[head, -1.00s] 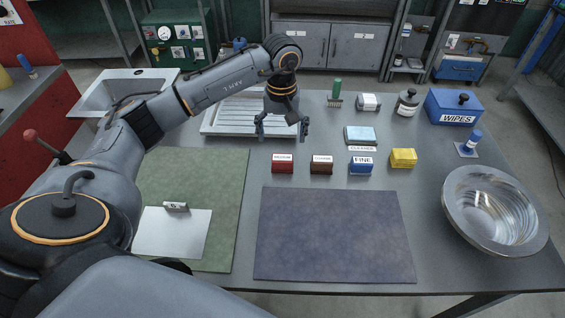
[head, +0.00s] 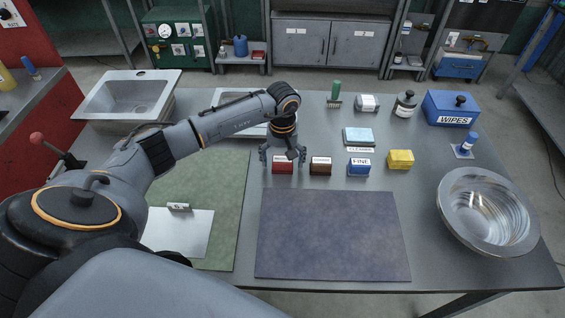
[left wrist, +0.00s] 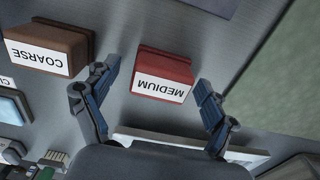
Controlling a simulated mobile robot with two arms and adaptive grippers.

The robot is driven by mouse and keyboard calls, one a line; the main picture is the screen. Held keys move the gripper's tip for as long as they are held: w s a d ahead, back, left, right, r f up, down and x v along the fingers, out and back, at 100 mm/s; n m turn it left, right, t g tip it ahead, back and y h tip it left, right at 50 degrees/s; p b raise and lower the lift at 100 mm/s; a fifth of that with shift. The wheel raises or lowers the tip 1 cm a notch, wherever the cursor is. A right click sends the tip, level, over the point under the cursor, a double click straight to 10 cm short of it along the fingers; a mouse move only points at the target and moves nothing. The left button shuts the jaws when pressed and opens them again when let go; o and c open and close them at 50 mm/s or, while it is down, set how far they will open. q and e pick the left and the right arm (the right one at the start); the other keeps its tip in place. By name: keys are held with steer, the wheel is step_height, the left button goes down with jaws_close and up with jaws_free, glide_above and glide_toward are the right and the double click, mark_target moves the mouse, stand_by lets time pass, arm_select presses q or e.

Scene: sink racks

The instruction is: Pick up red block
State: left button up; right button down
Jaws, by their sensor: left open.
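The red block (head: 283,168), labelled MEDIUM, sits on the grey table in the row of blocks. In the left wrist view the red block (left wrist: 163,75) lies ahead of and between my spread fingers, with its white label facing me. My left gripper (head: 283,162) is open and empty, pointing down at the red block from above and behind it; in the left wrist view its fingertips (left wrist: 156,80) are on either side of the block, apart from it. My right gripper does not show.
The brown COARSE block (head: 320,167) stands close to the right of the red one. Beyond are the blue FINE block (head: 359,168) and a yellow block (head: 400,159). A dark mat (head: 332,236) lies in front, and a metal bowl (head: 487,212) stands at right.

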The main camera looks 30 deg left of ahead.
mark_target(283, 157)
arm_select(q)
steer(key=c, duration=1.3)
steer(key=shift+r, duration=0.55)
step_height(283, 157, up, 2)
steer(key=shift+r+b, duration=0.15)
steer(key=shift+b, duration=0.2)
steer(key=s+d+r+b, duration=0.1)
steer(key=s+d+r, duration=0.2)
steer(key=s+d+r+b, duration=0.1)
steer(key=s+d+r, duration=0.2)
steer(key=s, duration=0.1)
steer(key=s+d+r+b, duration=0.1)
steer(key=s+d+r, duration=0.2)
steer(key=shift+s+r+b, duration=0.35)
steer(key=shift+s, duration=0.05)
